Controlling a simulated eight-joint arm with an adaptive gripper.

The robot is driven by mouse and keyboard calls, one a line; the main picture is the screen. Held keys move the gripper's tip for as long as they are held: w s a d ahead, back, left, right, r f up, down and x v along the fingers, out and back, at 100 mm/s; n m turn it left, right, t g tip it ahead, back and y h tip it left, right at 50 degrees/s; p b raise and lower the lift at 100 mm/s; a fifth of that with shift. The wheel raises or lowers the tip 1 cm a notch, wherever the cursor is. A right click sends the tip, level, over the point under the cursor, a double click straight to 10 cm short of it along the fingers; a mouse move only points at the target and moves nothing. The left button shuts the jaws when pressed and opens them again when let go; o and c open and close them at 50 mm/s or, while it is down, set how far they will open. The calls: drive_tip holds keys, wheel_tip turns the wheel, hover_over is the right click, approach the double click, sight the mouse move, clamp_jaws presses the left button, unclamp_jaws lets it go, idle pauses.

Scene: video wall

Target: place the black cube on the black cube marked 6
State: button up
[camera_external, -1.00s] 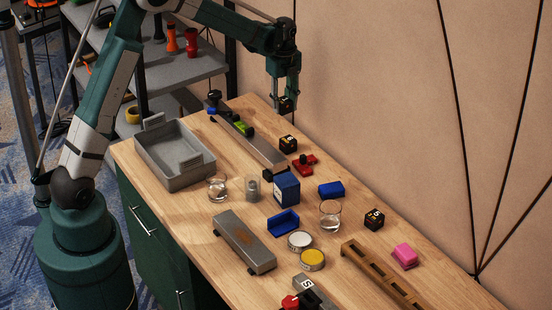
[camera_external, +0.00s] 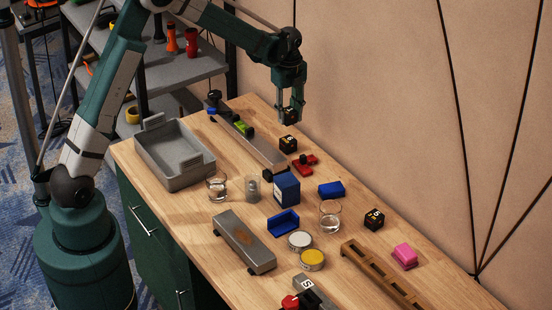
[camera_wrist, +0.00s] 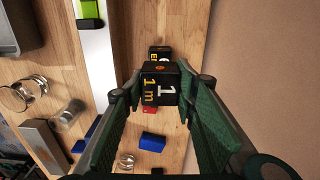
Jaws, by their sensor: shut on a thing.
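My gripper (camera_external: 290,111) is shut on a black cube (camera_wrist: 160,84) with a white 1 and yellow "1 m" on its faces. It holds this cube in the air at the table's far side. The black cube marked 6 (camera_external: 288,144) stands on the table just below the held cube, with a visible gap in the external view. In the wrist view the cube below (camera_wrist: 159,52) is partly hidden behind the held one, and its mark is hard to read. Another black cube, marked 5 (camera_external: 374,219), stands farther right.
A long grey rail (camera_external: 258,145) with small green and blue pieces lies left of the cube marked 6. A red piece (camera_external: 306,164) lies just right of it. A grey tray (camera_external: 175,155), a blue box (camera_external: 286,190) and glasses stand nearby. The wall rises behind the table.

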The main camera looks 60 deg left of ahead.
sight(289, 111)
drive_tip(key=shift+f, duration=1.8)
drive_tip(key=shift+f, duration=1.85)
drive_tip(key=shift+f+b, duration=0.2)
drive_tip(key=shift+b, duration=0.1)
drive_tip(key=o, duration=0.9)
drive_tip(key=shift+r, duration=0.15)
wheel_tip(289, 111, up, 12)
drive_tip(key=shift+r+p, duration=0.1)
drive_tip(key=shift+p, duration=0.35)
